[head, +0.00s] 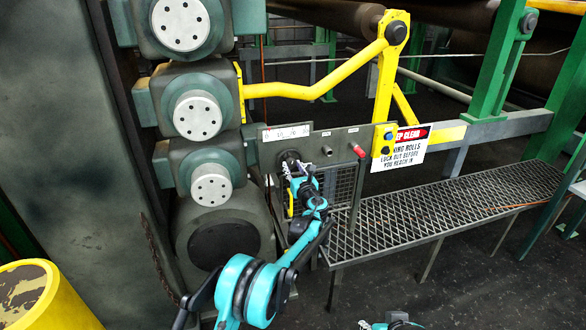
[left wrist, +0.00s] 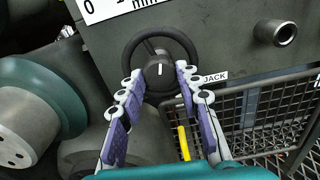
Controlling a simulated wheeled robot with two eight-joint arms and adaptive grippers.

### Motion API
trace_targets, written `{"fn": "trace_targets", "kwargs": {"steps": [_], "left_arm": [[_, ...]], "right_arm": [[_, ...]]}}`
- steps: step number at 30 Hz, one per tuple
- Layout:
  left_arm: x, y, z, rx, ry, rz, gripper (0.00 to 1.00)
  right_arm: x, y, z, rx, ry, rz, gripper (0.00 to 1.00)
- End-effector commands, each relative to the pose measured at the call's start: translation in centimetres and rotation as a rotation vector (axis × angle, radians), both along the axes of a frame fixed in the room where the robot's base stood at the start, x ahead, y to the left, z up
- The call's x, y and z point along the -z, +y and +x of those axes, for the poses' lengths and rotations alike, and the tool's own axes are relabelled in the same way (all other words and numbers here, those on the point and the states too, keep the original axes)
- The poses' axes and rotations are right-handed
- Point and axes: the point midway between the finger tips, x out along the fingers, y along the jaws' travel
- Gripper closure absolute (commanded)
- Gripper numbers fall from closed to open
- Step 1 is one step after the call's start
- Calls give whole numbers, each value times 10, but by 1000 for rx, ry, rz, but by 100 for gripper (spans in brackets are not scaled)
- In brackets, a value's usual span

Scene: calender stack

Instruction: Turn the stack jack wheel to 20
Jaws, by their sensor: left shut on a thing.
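The stack jack wheel (left wrist: 160,73) is a black ring with a round hub that bears a white line pointing up, labelled JACK. It also shows, partly hidden, on the grey panel in the head view (head: 288,157). My left gripper (left wrist: 162,84) has its purple-padded fingers on both sides of the hub, across the lower part of the ring, and is shut on the wheel. It also shows in the head view (head: 297,172). My right gripper (head: 388,323) shows only partly at the bottom edge.
A red-tipped knob (head: 357,150) and a metal stub (left wrist: 285,33) are right of the wheel. A wire mesh guard (left wrist: 255,115) is below. Large rolls' bearing housings (head: 198,116) stand at left. A grating walkway (head: 440,213) and warning sign (head: 400,147) are at right.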

Motion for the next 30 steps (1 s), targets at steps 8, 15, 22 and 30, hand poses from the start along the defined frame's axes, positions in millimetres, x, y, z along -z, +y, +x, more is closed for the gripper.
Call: {"fn": "trace_targets", "kwargs": {"steps": [8, 15, 22, 30], "left_arm": [[0, 0, 0, 0, -47, -146, 95], [0, 0, 0, 0, -104, -320, 95], [0, 0, 0, 0, -148, -456, 95], [0, 0, 0, 0, -177, -544, 95]], "right_arm": [[-3, 0, 0, 0, 0, 0, 60], [-6, 0, 0, 0, 0, 0, 60], [-7, 0, 0, 0, 0, 0, 60], [-8, 0, 0, 0, 0, 0, 60]]}}
